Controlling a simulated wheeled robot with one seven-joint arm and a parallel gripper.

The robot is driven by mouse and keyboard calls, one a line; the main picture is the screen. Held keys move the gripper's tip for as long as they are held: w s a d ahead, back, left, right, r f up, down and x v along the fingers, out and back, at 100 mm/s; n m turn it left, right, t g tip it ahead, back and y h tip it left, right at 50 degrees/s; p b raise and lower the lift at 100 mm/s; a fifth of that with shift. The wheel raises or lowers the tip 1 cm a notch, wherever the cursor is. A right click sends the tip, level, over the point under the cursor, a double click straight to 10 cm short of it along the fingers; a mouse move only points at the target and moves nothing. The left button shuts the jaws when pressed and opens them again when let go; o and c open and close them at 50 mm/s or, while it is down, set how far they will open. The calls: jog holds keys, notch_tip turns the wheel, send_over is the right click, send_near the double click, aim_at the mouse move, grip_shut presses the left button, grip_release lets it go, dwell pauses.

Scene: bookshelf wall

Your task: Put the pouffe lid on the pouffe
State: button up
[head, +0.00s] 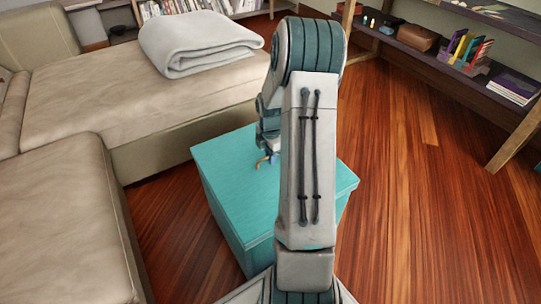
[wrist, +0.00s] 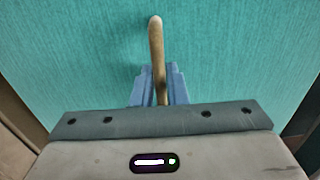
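The teal pouffe (head: 231,229) stands on the wooden floor in front of the sofa. Its flat teal lid (head: 225,172) lies over its top, and the edges look roughly lined up; my arm hides the right middle part. The lid has a small tan handle (head: 266,160). In the wrist view the handle (wrist: 156,42) rises from the teal lid surface (wrist: 80,60) and passes between the blue fingers of my gripper (wrist: 160,92). The fingers lie close on both sides of the handle and look shut on it. Whether the lid is fully seated cannot be told.
A beige sofa (head: 100,105) with a folded pale blanket (head: 198,42) is at the left and behind the pouffe. A low shelf (head: 445,58) with books and a brown box stands at the right. The wooden floor (head: 420,200) on the right is clear.

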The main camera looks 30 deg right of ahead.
jog(key=o, duration=0.4)
jog(key=shift+r, duration=0.1)
notch_tip(320, 180, up, 14)
jog(key=p, duration=0.6)
jog(key=s+a+r+m+p, duration=0.25)
jog(key=a+r+p, duration=0.2)
jog(key=r, duration=0.35)
jog(key=s+a+r+m+t+h+p, duration=0.1)
jog(key=a+r+m+p, duration=0.25)
jog(key=r+p, duration=0.4)
jog(key=s+a+r+m+p, duration=0.25)
jog(key=a+r, duration=0.25)
jog(key=r, duration=0.5)
jog(key=s+a+r+m+p, duration=0.3)
jog(key=s+r+p, duration=0.1)
jog(key=r+p, duration=0.1)
jog(key=s+a+r+m+t+p, duration=0.1)
jog(key=s+a+r+m+p, duration=0.2)
jog(key=r+p, duration=0.3)
jog(key=s+a+r+m+y+p, duration=0.1)
jog(key=s+a+r+m+p, duration=0.2)
jog(key=r, duration=0.5)
jog(key=shift+s+a+t+p, duration=0.2)
jog(key=shift+s+a+p, duration=0.2)
jog(key=shift+s+p, duration=0.35)
jog(key=shift+s+a+t+p, duration=0.2)
jog(key=shift+s+a+p, duration=0.25)
jog(key=shift+s, duration=0.4)
